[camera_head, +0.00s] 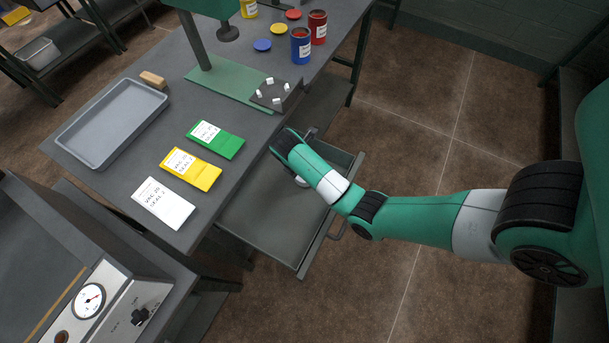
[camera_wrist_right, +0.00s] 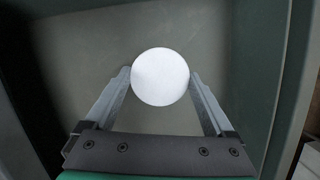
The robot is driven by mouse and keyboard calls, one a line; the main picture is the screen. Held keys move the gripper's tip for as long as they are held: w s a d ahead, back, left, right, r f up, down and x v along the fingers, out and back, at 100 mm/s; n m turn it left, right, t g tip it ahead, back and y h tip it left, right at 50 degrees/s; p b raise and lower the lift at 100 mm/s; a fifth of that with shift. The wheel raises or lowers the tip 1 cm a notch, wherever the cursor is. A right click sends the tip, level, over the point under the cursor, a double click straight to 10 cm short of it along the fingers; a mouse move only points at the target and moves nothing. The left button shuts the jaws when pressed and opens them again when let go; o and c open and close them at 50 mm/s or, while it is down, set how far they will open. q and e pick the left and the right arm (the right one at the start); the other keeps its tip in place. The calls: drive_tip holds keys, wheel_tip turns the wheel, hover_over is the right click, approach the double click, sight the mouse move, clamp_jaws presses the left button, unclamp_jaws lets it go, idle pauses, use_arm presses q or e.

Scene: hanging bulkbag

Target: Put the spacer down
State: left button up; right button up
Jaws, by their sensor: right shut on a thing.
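The spacer (camera_wrist_right: 160,77) is a white round piece in the right wrist view, held between the two fingertips of my right gripper (camera_wrist_right: 160,85). The gripper is shut on it, with a finger at each side. In the head view my right arm reaches in from the right, and its wrist is over the open drawer (camera_head: 270,234) under the table edge. There the spacer is mostly hidden by the wrist. The grey drawer floor (camera_wrist_right: 80,50) lies behind the spacer in the wrist view; I cannot tell whether the spacer touches it. My left gripper is not in view.
The table carries a grey tray (camera_head: 66,140), a white packet (camera_head: 162,203), a yellow packet (camera_head: 190,168), a green packet (camera_head: 231,147), a green press stand (camera_head: 222,87) and red and blue cans (camera_head: 301,47). The drawer's front part is bare.

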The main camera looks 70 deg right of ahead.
sight(299, 180)
wheel_tip(299, 180, down, 2)
drive_tip(key=shift+f+b, duration=0.1)
drive_tip(key=shift+b, duration=0.2)
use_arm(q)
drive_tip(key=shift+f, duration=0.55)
use_arm(e)
drive_tip(key=shift+f, duration=0.15)
drive_tip(key=o, duration=1.4)
drive_tip(key=p+v, duration=0.7)
drive_tip(key=v, duration=0.4)
drive_tip(key=shift+r, duration=0.25)
use_arm(q)
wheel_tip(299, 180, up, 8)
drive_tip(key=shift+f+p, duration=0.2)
drive_tip(key=shift+p, duration=0.25)
use_arm(e)
drive_tip(key=shift+a+r, duration=0.2)
drive_tip(key=shift+r, duration=0.2)
